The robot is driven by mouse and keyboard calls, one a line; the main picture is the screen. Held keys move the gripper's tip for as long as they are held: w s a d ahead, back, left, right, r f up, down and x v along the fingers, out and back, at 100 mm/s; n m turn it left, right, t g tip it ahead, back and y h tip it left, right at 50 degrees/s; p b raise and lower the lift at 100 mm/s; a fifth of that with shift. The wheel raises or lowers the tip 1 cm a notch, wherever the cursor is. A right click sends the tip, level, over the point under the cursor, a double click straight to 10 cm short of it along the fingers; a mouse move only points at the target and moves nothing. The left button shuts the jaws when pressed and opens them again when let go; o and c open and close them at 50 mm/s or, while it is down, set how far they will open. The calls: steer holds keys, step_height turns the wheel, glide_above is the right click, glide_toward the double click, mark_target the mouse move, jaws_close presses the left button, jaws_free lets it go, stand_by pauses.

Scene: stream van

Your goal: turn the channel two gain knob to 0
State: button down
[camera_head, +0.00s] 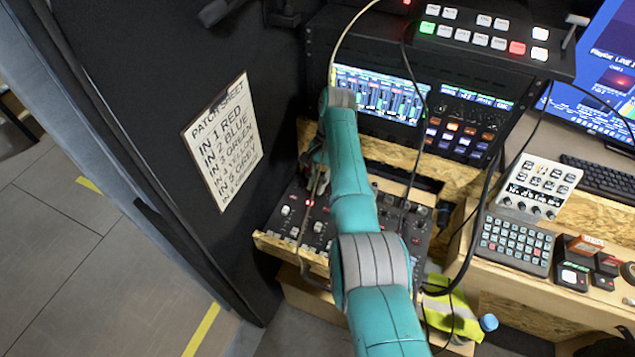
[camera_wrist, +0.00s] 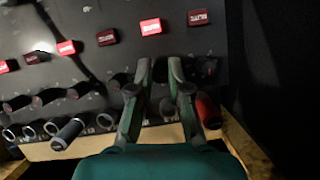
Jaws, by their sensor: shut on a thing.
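The dark mixer panel (camera_head: 318,228) lies at the low wooden ledge, partly behind my arm. In the wrist view its panel (camera_wrist: 105,65) carries a row of red lit buttons and a row of dark knobs. My gripper (camera_wrist: 160,72) reaches over the panel, its two fingers close together around a small dark knob mostly hidden between the tips. It also shows in the head view as my gripper (camera_head: 318,170), at the panel's upper left. I cannot read the channel labels, the gain scale or the knob's pointer, so which channel this is cannot be told.
A dark wall with the patch sheet (camera_head: 222,140) is close on the left. Loose black cables (camera_head: 487,190) hang to the right.

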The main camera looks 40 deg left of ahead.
steer(key=n, duration=0.2)
steer(key=n+h, duration=0.1)
steer(key=n, duration=0.1)
steer(key=shift+a+n+t+h, duration=0.1)
steer(key=shift+n+t+h, duration=0.2)
steer(key=n, duration=0.2)
steer(key=n+t+h, duration=0.1)
steer(key=n, duration=0.1)
steer(key=shift+n+h, duration=0.3)
steer(key=shift+n, duration=0.1)
steer(key=c, duration=1.1)
jaws_free()
